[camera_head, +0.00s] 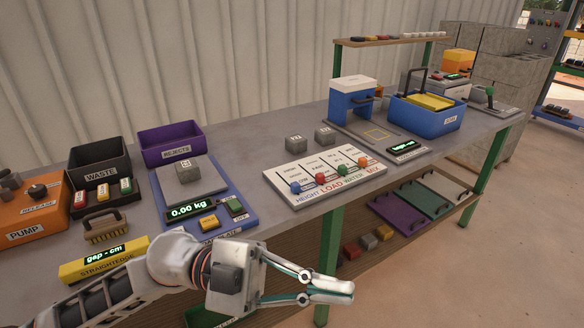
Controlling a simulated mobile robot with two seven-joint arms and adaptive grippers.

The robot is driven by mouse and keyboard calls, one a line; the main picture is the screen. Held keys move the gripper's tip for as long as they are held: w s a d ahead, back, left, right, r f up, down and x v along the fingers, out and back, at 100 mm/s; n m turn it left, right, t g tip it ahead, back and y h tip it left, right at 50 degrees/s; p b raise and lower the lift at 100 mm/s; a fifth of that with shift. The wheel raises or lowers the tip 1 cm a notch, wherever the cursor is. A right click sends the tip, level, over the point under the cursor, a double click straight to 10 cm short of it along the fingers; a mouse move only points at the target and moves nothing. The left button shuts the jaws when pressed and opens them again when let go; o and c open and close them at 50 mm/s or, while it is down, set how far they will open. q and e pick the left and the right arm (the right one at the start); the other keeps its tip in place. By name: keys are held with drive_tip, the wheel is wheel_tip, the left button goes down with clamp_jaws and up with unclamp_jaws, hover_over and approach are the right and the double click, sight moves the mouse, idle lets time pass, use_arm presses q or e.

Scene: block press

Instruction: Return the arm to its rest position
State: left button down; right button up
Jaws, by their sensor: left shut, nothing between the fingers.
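My left arm comes in from the lower left, and my left gripper (332,292) is shut and empty. It hangs in front of the workbench's front edge, above the lower shelf and clear of the things on the bench (262,222). My right gripper is not in view. Two more grey blocks (294,143) stand behind the white board (330,172) with coloured knobs.
The yellow straightedge (103,260) lies behind my forearm. The waste bin (98,160), purple rejects bin (172,143) and orange pump (32,210) stand at left. Open floor lies right of my gripper.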

use_arm(q)
drive_tip(key=w+a+f+n+t+h, duration=0.2)
drive_tip(key=w+a+n+t+h, duration=0.15)
drive_tip(key=w+n+t, duration=0.95)
drive_tip(key=w+a+f+n+t+y+p, duration=0.1)
drive_tip(key=w+a+f+n+t+y, duration=0.1)
drive_tip(key=a+f+n+t+y, duration=0.75)
drive_tip(key=s+a+f+n+g+y, duration=0.1)
drive_tip(key=s+a+f+y, duration=0.15)
drive_tip(key=f, duration=0.55)
drive_tip(key=s+a+f+n+g+y, duration=0.1)
drive_tip(key=a+f+y, duration=0.25)
drive_tip(key=f, duration=0.55)
drive_tip(key=s+a+f+n+g+y, duration=0.1)
drive_tip(key=s+a+f+g+y, duration=0.3)
drive_tip(key=s+f, duration=0.7)
wheel_tip(320, 180, down, 3)
drive_tip(key=shift+s+a+f+n+p, duration=0.1)
drive_tip(key=shift+s+a+n+p, duration=0.2)
drive_tip(key=shift+a, duration=0.9)
